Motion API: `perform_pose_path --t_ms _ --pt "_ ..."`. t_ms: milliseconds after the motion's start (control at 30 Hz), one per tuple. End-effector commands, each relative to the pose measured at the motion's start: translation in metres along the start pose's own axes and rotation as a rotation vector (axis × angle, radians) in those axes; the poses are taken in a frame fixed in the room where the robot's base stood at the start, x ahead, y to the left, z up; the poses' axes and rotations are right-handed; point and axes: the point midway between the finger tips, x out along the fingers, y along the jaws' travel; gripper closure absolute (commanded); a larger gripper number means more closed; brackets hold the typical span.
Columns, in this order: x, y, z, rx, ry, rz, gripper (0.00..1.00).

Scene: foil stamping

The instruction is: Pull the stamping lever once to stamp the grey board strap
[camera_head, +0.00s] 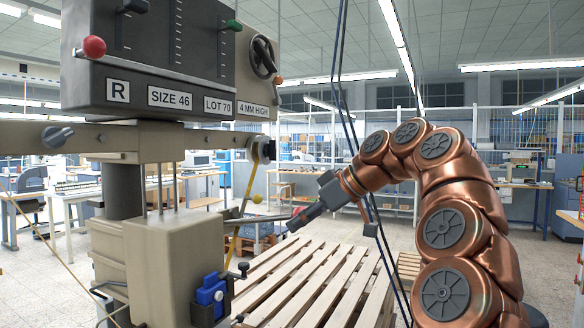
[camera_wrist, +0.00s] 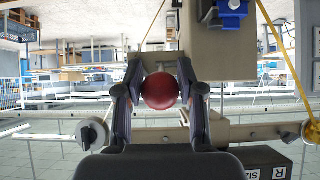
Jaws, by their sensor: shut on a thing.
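The stamping machine (camera_head: 175,250) stands at the left in the head view, with a dark labelled head box (camera_head: 160,70) on top. A metal lever rod (camera_head: 255,220) reaches from its lower body toward my gripper (camera_head: 293,222). In the wrist view my gripper (camera_wrist: 160,92) is shut on a round red knob (camera_wrist: 160,90), one finger on each side of it. I cannot make out the grey board strap in either view.
A blue clamp-like part (camera_head: 211,292) sits on the front of the machine, and it also shows in the wrist view (camera_wrist: 232,8). A slatted wooden pallet (camera_head: 320,285) lies below my arm. Dark cables (camera_head: 372,200) hang close to my arm. Benches stand farther back.

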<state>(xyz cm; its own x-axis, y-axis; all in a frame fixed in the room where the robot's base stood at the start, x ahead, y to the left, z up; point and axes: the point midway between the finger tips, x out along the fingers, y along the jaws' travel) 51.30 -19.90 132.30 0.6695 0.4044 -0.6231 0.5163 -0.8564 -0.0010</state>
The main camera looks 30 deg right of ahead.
Motion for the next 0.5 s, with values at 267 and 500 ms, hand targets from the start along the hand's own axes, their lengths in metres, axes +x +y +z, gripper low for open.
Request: perform_pose_path --t_ms 267,500 --pt "-0.008 0.001 -0.012 0.0 0.002 0.002 1.0" --pt "-0.016 0.001 -0.034 -0.001 0.002 0.003 1.0"
